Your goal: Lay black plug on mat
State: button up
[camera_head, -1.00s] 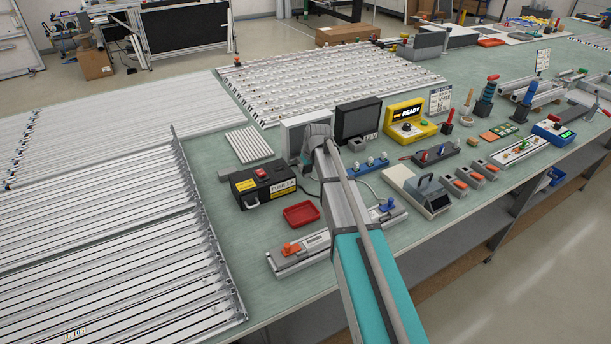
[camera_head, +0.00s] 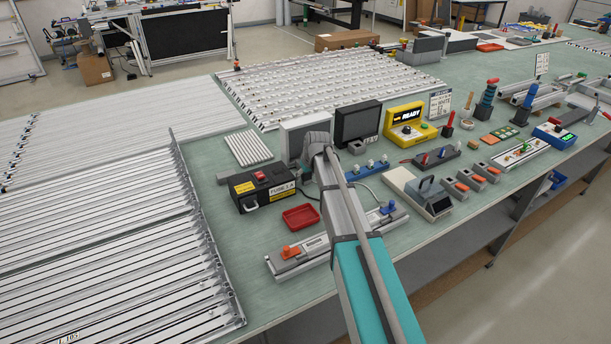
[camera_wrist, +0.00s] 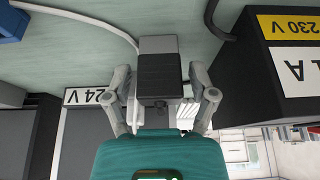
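In the wrist view a black plug (camera_wrist: 157,76) with a grey end stands in the middle, between the two fingers of my gripper (camera_wrist: 159,78). The fingers are apart, one on each side of the plug, and a narrow gap seems to show on both sides. In the head view my arm covers the plug and the fingertips; the wrist end of the arm is between the fuse box and the dark-screened unit. I cannot pick out the mat with certainty in either view.
The black fuse box (camera_head: 262,187) is close beside my gripper; its 230 V label shows in the wrist view (camera_wrist: 289,27). A 24 V label (camera_wrist: 84,96) is on the other side. A pale cable (camera_wrist: 85,19) lies nearby. A red tray (camera_head: 300,217) stands in front.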

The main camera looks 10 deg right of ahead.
jog(key=shift+r, duration=0.15)
dwell(0.3)
jog(key=p+v, duration=1.1)
jog(key=v, duration=0.1)
dwell(0.4)
dwell(0.7)
jog(key=s+a+f+m+g+h, duration=0.1)
jog(key=s+m+g, duration=0.2)
jog(key=s, duration=2.3)
jog(key=shift+s+a+f+m+g, duration=0.2)
jog(key=shift+s+m+g, duration=0.1)
jog(key=shift+g, duration=0.4)
jog(key=shift+c, duration=0.2)
